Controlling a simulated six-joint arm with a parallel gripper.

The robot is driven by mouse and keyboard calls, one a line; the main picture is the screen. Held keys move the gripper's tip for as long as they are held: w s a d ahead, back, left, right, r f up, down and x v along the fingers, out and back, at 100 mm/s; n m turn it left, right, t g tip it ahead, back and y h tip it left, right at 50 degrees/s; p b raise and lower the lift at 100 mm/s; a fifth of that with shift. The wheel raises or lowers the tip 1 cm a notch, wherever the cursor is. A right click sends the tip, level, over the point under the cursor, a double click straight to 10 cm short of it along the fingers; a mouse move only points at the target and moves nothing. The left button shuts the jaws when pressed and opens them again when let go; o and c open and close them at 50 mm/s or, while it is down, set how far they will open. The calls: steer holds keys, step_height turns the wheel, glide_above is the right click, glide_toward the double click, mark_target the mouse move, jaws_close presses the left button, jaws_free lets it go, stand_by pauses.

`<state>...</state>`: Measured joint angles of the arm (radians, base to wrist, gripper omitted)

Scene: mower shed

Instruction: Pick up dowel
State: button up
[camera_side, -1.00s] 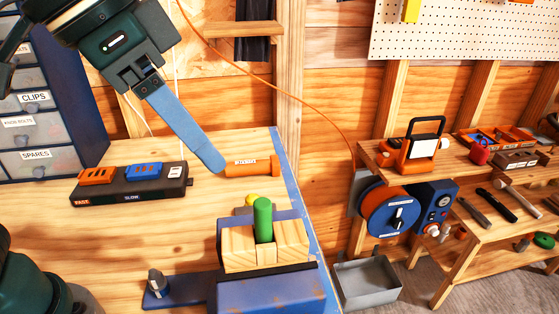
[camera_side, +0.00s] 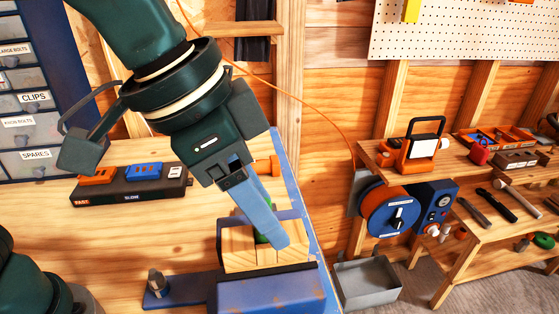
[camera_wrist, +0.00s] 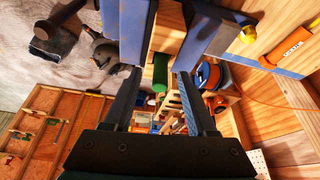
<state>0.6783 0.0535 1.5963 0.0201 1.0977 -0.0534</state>
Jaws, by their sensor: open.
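The dowel is a green cylinder (camera_side: 262,238) standing in the pale wooden blocks (camera_side: 238,252) of a blue vise (camera_side: 268,296). In the side view my fingers hide most of it, with a little green showing beside them. My gripper (camera_side: 275,238) points down at the blocks, its fingertips low beside the dowel. In the wrist view the dowel (camera_wrist: 160,73) lies between my two open fingers (camera_wrist: 158,88), with a visible gap on each side. Contact with the fingers cannot be seen.
An orange cylinder (camera_side: 275,165) is partly hidden behind my gripper. A dark switch box (camera_side: 130,186) sits on the bench to the left. A grey bin (camera_side: 367,284) is off the bench's right edge. The bench between switch box and vise is clear.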

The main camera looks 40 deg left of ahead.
steer(key=shift+c, duration=0.4)
jaws_close()
steer(key=shift+r, duration=0.15)
